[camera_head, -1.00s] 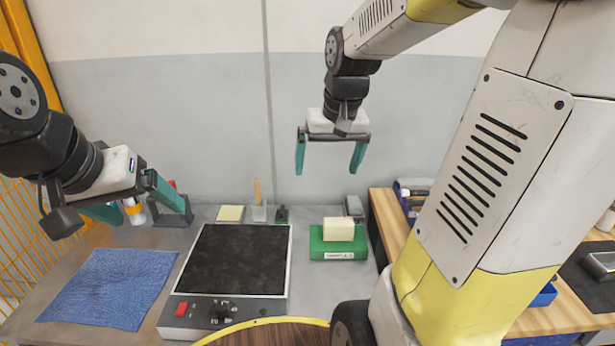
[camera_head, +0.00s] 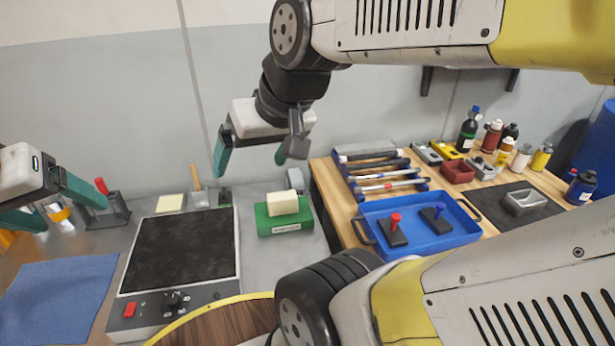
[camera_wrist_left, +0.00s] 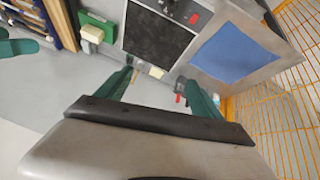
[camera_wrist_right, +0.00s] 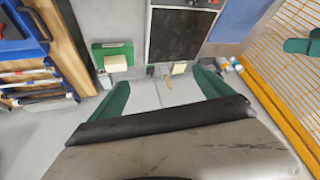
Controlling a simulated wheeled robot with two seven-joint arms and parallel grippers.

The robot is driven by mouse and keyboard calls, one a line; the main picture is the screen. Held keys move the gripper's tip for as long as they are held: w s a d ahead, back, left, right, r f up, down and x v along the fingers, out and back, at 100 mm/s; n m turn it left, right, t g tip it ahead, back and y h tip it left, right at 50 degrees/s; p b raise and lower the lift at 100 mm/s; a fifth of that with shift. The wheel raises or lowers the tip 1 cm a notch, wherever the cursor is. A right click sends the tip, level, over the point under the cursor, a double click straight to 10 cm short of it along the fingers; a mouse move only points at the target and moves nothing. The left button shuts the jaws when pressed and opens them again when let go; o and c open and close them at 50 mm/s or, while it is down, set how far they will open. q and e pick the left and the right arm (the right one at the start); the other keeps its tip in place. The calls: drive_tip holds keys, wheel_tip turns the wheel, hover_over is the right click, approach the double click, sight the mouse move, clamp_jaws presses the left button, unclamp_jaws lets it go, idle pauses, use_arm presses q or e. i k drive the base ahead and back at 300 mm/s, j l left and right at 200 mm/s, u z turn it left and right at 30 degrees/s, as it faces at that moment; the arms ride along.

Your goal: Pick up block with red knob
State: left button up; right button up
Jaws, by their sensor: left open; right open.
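The block with the red knob (camera_head: 392,230) is a dark block with an upright red knob. It sits in the left part of the blue tray (camera_head: 370,246) on the wooden bench. A similar dark block with a blue knob (camera_head: 436,220) sits to its right in the same tray. My right gripper (camera_head: 250,160) is open and empty, in the air left of the tray and behind the green block. My left gripper (camera_head: 62,208) is open and empty at the far left, far from the tray. The right wrist view shows part of the blue tray (camera_wrist_right: 38,45) at its upper left edge.
A rack of tools (camera_head: 385,175) lies behind the tray. Bottles (camera_head: 494,135) and small boxes stand at the back right. A black mat with a metal dish (camera_head: 525,200) lies right of the tray. My right forearm crosses the lower right foreground.

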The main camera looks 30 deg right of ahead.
sight(394, 236)
drive_tip(key=z, duration=0.5)
drive_tip(key=j+z, duration=0.1)
drive_tip(key=z, duration=0.4)
drive_tip(key=k+z, duration=0.1)
drive_tip(key=z, duration=0.9)
drive_tip(key=i+l, duration=0.35)
drive_tip(key=l, duration=0.1)
